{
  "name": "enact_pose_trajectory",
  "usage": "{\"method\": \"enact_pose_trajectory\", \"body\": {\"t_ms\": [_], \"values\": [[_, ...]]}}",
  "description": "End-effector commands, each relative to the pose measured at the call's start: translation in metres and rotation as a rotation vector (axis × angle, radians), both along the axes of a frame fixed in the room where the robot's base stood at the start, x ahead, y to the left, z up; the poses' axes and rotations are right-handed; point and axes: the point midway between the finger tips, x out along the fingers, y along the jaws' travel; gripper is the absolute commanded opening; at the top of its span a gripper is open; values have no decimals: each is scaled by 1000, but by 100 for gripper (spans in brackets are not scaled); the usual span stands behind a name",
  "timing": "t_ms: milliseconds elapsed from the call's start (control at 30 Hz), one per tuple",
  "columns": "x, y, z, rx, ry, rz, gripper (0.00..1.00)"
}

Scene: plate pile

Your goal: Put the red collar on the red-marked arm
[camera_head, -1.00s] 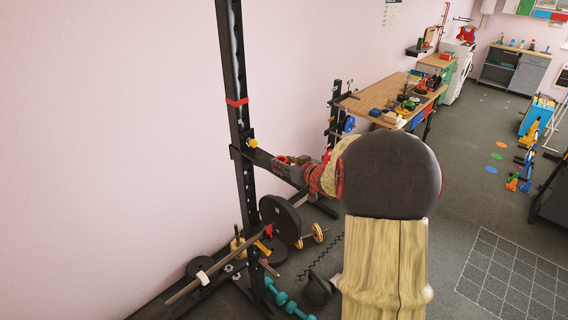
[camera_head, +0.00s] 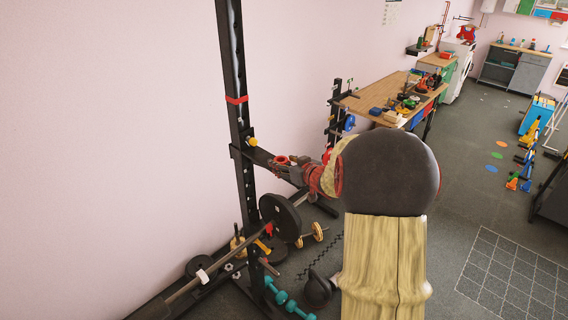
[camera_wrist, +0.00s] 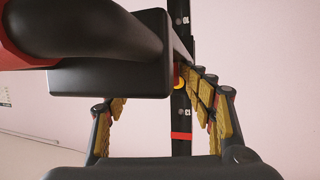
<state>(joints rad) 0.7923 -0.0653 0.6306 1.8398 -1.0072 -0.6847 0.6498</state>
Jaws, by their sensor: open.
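In the head view, a small red ring-shaped piece, apparently the red collar (camera_head: 281,160), is at the black rack arm (camera_head: 264,158) that juts from the upright. I cannot tell whether it encircles the arm. My gripper (camera_head: 293,167) is right beside it. In the wrist view my gripper (camera_wrist: 165,105) is open, its yellow-padded fingers spread to both sides. A black block-shaped beam end (camera_wrist: 110,80) lies between them. A thick dark rounded piece with a red part (camera_wrist: 22,45) covers the upper left. A red band (camera_head: 236,100) marks the upright above the arm.
A yellow knob (camera_head: 252,142) is on the upright. A barbell with a black plate (camera_head: 281,216) sits below my gripper. Teal dumbbells (camera_head: 281,298) and a kettlebell (camera_head: 318,287) are on the floor. A workbench (camera_head: 372,98) stands behind. The floor at right is mostly open.

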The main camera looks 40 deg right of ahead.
Motion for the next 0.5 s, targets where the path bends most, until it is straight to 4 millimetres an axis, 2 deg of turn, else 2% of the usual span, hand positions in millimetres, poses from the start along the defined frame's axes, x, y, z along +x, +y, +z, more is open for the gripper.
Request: {"method": "enact_pose_trajectory", "body": {"t_ms": [33, 133, 300, 500], "values": [[-2, 2, -8, 6, 12, 0, 56], [-2, 1, -7, 6, 12, 0, 56], [-3, 1, 10, 4, 8, -1, 56], [-41, 7, 25, 0, 3, -3, 56]]}}
